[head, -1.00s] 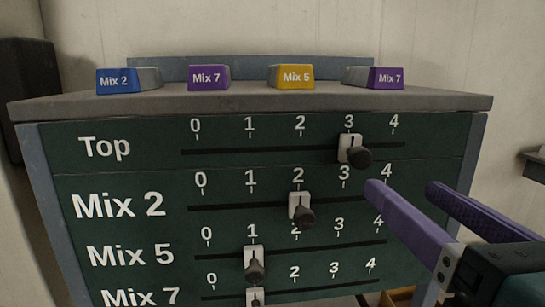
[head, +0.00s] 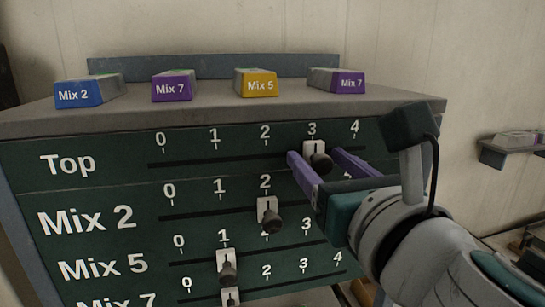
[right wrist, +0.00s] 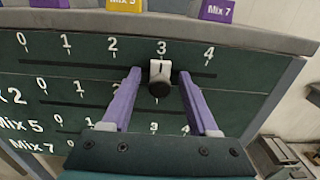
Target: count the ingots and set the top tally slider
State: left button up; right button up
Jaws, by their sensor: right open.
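The Top tally slider (head: 315,150) has a white plate and dark knob and stands at 3 on its slot. It also shows in the right wrist view (right wrist: 160,71). My right gripper (head: 318,158) is open, its purple fingers on either side of the Top knob with gaps beside it. Several ingots lie apart in a row on the cabinet top: a blue Mix 2 ingot (head: 80,93), a purple Mix 7 ingot (head: 172,88), a yellow Mix 5 ingot (head: 258,84) and another purple Mix 7 ingot (head: 350,83). My left gripper is not in view.
Below, the Mix 2 slider (head: 267,207) stands at 2 and the Mix 5 slider (head: 227,262) at 1. The Mix 7 slider (head: 230,297) is near 1, partly cut off. A wall shelf (head: 508,150) with a grey block is at the right.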

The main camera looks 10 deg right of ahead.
grip_shut()
dwell(0.3)
dwell(1.1)
